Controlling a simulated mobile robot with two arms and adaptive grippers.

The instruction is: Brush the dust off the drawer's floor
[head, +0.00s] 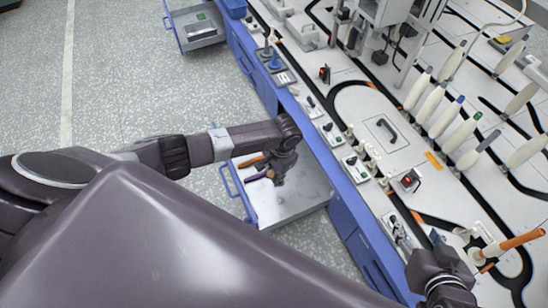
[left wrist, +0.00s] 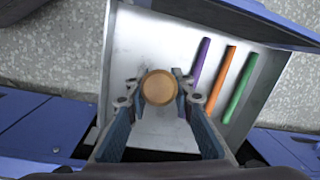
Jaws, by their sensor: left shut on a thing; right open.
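The open drawer (head: 300,201) has a bare metal floor and a blue front, and it also fills the left wrist view (left wrist: 150,40). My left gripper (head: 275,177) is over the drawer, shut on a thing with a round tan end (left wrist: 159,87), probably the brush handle. Its lower part and any bristles are hidden beneath it. A purple stick (left wrist: 201,62), an orange stick (left wrist: 221,81) and a green stick (left wrist: 240,88) lie side by side in the drawer, right of the gripper. My right gripper (head: 445,285) is open over the machine table.
The long machine table (head: 350,75) has black tracks, fixtures and several white bobbins (head: 431,103). Another open drawer (head: 200,30) stands out farther back. A brown-orange rod (head: 521,239) sticks out near my right gripper. Speckled floor (head: 150,80) is clear at left.

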